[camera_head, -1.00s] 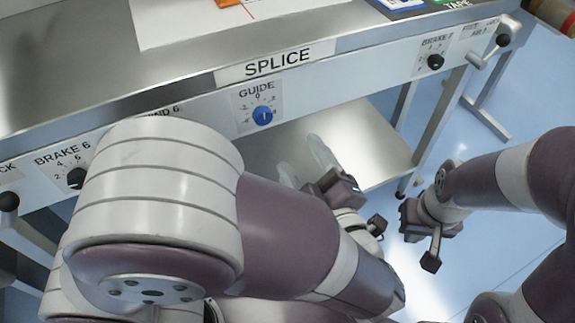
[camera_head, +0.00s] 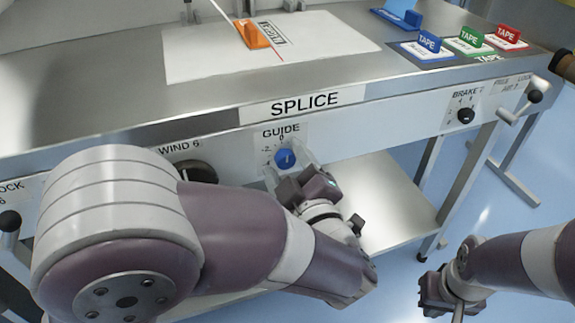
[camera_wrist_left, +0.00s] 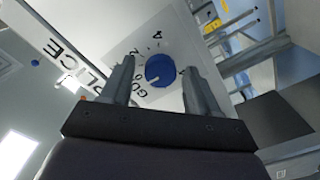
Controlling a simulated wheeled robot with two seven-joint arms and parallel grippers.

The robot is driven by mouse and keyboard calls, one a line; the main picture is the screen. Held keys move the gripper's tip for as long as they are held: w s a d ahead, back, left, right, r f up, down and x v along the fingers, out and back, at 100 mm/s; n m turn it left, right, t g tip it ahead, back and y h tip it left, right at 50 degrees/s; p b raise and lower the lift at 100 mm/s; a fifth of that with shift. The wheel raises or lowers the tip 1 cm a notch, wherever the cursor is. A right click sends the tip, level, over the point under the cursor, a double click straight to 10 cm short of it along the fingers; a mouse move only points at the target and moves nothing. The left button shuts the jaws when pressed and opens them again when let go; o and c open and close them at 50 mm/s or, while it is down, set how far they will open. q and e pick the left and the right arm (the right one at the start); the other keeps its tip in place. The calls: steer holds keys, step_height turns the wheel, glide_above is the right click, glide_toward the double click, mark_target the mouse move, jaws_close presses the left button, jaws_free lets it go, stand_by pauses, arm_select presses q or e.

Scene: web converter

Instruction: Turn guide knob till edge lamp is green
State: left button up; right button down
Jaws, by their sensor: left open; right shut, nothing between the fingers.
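The blue guide knob (camera_head: 285,158) is on a white dial plate marked GUIDE, on the front panel under the SPLICE label. My left gripper (camera_head: 289,168) is at the knob, with its pale fingers to either side of it. In the left wrist view the knob (camera_wrist_left: 160,70) shows between the two open fingers (camera_wrist_left: 158,66), with gaps visible on both sides. I cannot tell how deep the fingers reach around it. A short white mark shows on the knob. My right gripper (camera_head: 437,292) is shut and empty, low at the right, away from the panel. No edge lamp can be made out.
The splice table (camera_head: 130,118) carries a white sheet (camera_head: 200,65), an orange block (camera_head: 251,34) and blue, green and red tape holders (camera_head: 428,42). A dark winding knob (camera_head: 197,172) is left of the guide dial, and the brake knob (camera_head: 466,115) is to its right. A lower shelf (camera_head: 385,190) lies below.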

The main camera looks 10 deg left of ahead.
arm_select(q)
steer(key=c, duration=1)
steer(key=shift+r+p, duration=0.15)
steer(key=shift+p, duration=0.3)
steer(key=shift+c, duration=0.2)
steer(key=m+p, duration=0.4)
steer(key=p, duration=0.3)
steer(key=shift+r+m, duration=0.15)
steer(key=shift+m, duration=0.15)
steer(key=shift+f+m+p, duration=0.2)
steer(key=shift+m+p, duration=0.5)
steer(key=shift+p, duration=0.35)
steer(key=shift+f, duration=0.1)
steer(key=o, duration=1)
steer(key=shift+o, duration=0.2)
